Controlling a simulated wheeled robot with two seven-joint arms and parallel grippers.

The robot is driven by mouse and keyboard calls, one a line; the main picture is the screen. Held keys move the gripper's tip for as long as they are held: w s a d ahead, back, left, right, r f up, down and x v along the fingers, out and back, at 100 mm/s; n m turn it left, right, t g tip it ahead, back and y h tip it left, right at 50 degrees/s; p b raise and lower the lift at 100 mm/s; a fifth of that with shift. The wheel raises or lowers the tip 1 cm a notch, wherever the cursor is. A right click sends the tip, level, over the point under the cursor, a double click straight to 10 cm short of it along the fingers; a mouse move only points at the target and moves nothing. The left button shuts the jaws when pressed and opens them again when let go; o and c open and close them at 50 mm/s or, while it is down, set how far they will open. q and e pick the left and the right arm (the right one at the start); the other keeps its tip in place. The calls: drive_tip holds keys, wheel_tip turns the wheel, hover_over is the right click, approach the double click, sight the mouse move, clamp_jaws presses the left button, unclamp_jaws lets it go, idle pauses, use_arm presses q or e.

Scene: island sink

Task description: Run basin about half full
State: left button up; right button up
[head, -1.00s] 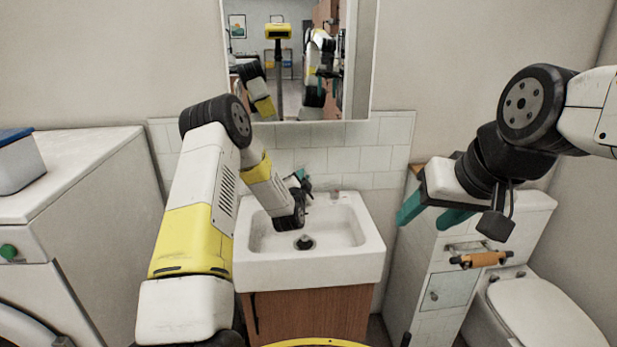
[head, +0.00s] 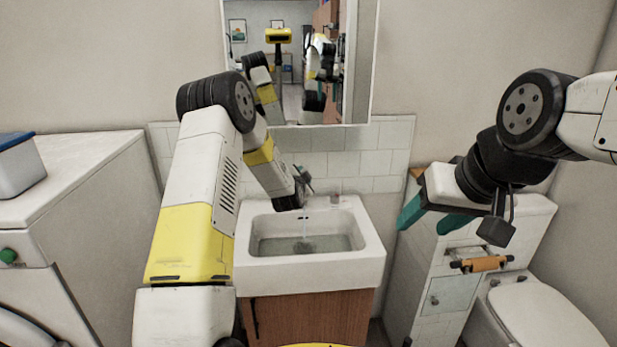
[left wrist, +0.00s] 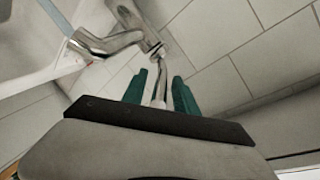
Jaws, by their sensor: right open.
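The white basin (head: 370,255) sits on a wooden cabinet. A thin water stream (head: 305,228) falls into it, and a shallow-looking pool of water (head: 335,244) covers the bottom, with the dark drain (head: 304,247) blurred beneath. I cannot tell the exact depth. The chrome tap spout (left wrist: 105,43) shows in the left wrist view. My left gripper (left wrist: 159,92) is at the tap, its teal fingers apart on both sides of a thin metal lever (left wrist: 158,88), with gaps visible. In the head view my left wrist partly hides the tap. My right gripper (head: 432,217) is open and empty, right of the basin.
A mirror (head: 300,65) hangs above the tiled backsplash (head: 345,160). A washing machine (head: 80,170) with a lidded box (head: 20,170) stands left. A tiled cabinet with an orange roll holder (head: 483,263) and a toilet (head: 550,310) stand right.

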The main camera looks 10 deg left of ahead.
use_arm(q)
drive_tip(key=shift+s, duration=0.1)
drive_tip(key=v, duration=0.7)
drive_tip(key=shift+s, duration=0.3)
drive_tip(key=shift+r, duration=0.15)
drive_tip(key=shift+r, duration=0.1)
drive_tip(key=s+r+n+g+h, duration=0.1)
drive_tip(key=s+r+n+g, duration=0.35)
drive_tip(key=s+r, duration=0.95)
drive_tip(key=s+a+r+n+g, duration=0.2)
drive_tip(key=s+n+g, duration=0.3)
drive_tip(key=s, duration=2.3)
drive_tip(key=shift+n, duration=0.45)
idle(2.0)
